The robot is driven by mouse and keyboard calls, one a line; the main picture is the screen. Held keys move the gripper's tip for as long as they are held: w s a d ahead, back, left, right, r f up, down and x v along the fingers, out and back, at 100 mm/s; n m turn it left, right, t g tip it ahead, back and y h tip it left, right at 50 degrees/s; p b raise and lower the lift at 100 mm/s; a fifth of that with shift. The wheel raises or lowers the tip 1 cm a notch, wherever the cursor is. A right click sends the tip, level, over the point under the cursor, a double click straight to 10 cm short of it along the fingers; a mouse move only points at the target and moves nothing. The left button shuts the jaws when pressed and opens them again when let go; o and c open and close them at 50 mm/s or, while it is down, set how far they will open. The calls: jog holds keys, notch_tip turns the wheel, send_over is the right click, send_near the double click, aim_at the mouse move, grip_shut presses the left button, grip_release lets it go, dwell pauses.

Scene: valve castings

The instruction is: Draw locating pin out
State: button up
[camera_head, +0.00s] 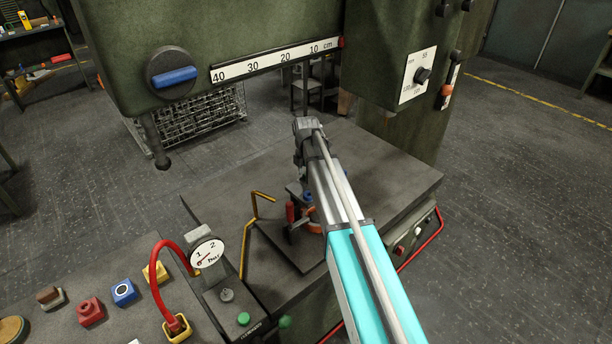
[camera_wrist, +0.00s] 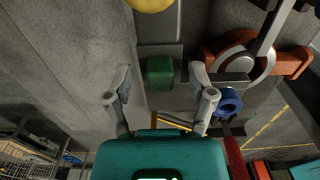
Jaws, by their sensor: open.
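In the wrist view my gripper (camera_wrist: 160,82) is open, with one finger on each side of a green block-like knob (camera_wrist: 160,72); I cannot tell whether they touch it. Which part is the locating pin is not clear; the green knob may be its head. An orange valve casting (camera_wrist: 299,65) with a pale ring lies to the right, under a grey bar. A blue ring-shaped part (camera_wrist: 229,101) sits just below it. In the head view the casting (camera_head: 314,226) and a blue part (camera_head: 308,196) show partly behind my arm, which hides my gripper.
A red handle (camera_wrist: 233,158) stands close to the right finger. A yellow round part (camera_wrist: 150,4) is at the top edge. In the head view the machine table (camera_head: 390,180) lies under a green machine head (camera_head: 260,30); a yellow bent rod (camera_head: 254,250) and gauge (camera_head: 206,253) are at left.

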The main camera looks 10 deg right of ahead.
grip_shut()
dwell(0.4)
jog(key=shift+r, duration=0.2)
jog(key=shift+r+p, duration=2.85)
jog(key=shift+p, duration=0.15)
jog(key=shift+r, duration=0.1)
notch_tip(320, 180, up, 7)
jog(key=p, duration=0.7)
notch_tip(320, 180, down, 7)
jog(key=b, duration=0.7)
